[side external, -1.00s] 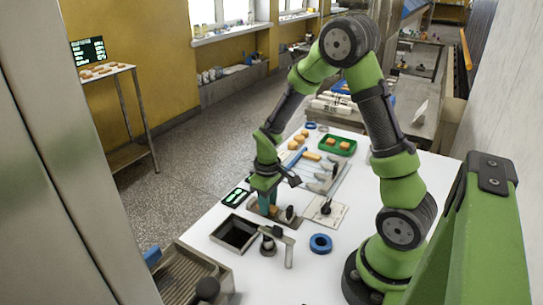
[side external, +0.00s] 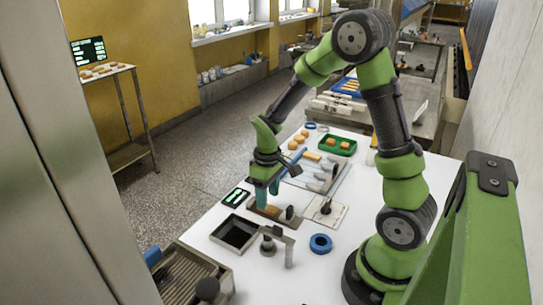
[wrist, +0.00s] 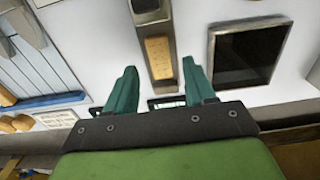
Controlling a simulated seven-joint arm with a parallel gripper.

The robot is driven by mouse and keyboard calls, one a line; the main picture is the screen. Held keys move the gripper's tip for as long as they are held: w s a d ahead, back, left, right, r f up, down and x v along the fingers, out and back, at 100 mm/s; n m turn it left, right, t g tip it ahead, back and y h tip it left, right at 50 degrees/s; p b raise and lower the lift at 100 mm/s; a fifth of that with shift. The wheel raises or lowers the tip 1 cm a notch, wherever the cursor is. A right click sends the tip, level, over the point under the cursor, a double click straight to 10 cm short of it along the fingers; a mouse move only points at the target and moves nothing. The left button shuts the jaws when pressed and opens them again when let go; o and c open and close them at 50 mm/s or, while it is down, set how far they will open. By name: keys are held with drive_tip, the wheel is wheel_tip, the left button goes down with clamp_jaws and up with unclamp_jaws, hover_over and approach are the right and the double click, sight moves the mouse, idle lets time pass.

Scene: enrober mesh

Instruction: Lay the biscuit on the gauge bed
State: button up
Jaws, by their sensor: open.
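The biscuit (wrist: 158,57) is a tan, oblong piece. In the wrist view it lies flat on the gauge bed (wrist: 163,88), a narrow metal-edged strip, lengthwise along it. The bed also shows in the side view (side external: 279,219), with a dark round part at its right end. My gripper (side external: 268,190) is above the bed in the side view, fingers pointing down. In the wrist view its two teal fingers (wrist: 160,82) are apart and empty, one on each side of the strip, with the biscuit beyond their tips and clear of them.
A square dark opening (side external: 238,234) is beside the bed, with a small post and bracket (side external: 288,247) near it. A blue ring (side external: 321,243) lies on the white table. A plate with a black knob (side external: 326,210), a green tray (side external: 338,146) and loose orange pieces (side external: 292,145) stand farther back.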

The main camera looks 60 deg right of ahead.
wheel_tip(320, 180, up, 9)
drive_tip(key=s+a+r+m+t+y, duration=0.2)
drive_tip(key=s+a+r+m+t, duration=0.2)
drive_tip(key=s+a+r+t, duration=0.3)
drive_tip(key=s+a+r, duration=0.3)
drive_tip(key=a+r, duration=0.1)
drive_tip(key=shift+a+r, duration=0.25)
drive_tip(key=shift+a, duration=0.15)
